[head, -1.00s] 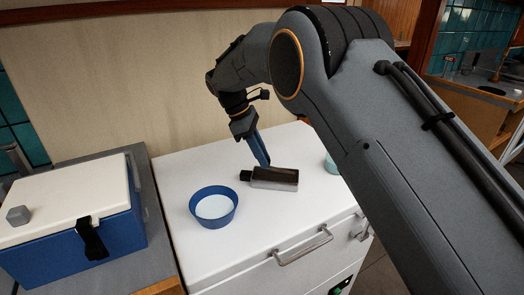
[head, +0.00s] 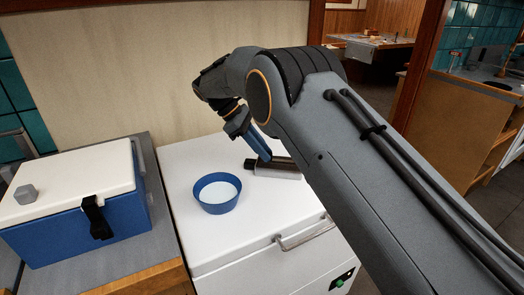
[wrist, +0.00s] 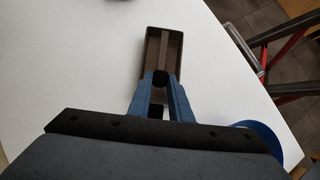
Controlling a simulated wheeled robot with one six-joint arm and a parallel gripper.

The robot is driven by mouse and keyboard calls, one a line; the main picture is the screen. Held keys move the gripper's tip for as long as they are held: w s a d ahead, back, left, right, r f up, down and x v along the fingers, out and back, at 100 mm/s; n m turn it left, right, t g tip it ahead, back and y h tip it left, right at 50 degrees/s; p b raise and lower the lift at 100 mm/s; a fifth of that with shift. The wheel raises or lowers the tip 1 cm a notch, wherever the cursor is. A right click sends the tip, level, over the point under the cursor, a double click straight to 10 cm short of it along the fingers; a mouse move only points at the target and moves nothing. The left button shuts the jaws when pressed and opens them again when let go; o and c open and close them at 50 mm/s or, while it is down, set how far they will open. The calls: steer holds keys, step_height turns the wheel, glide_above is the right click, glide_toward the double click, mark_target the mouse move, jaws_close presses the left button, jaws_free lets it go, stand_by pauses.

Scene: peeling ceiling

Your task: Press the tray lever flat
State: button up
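A small dark, shallow tray-like piece with a grey-brown body (head: 278,172) lies on the white cabinet top. In the wrist view its rectangular rim (wrist: 148,45) has a straight bar along the middle, which appears to be the lever (wrist: 165,40). A black end (wrist: 160,78) shows at the near side. My gripper (head: 264,157) points down at this near end; its blue fingertips (wrist: 161,77) are on either side of the black end. I cannot tell whether they touch or grip it. My arm hides the tray's right part in the head view.
A blue bowl with a pale inside (head: 216,194) stands left of the tray, close by. A blue box with a white lid and black latch (head: 95,216) stands further left. The white cabinet top (head: 235,245) is clear at the front.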

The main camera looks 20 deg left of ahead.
steer(key=o, duration=0.5)
steer(key=shift+f, duration=0.1)
steer(key=shift+c, duration=0.2)
steer(key=b+v, duration=0.2)
steer(key=v, duration=0.3)
steer(key=shift+a, duration=0.25)
steer(key=shift+v, duration=1.3)
steer(key=shift+d, duration=0.2)
steer(key=shift+d, duration=0.1)
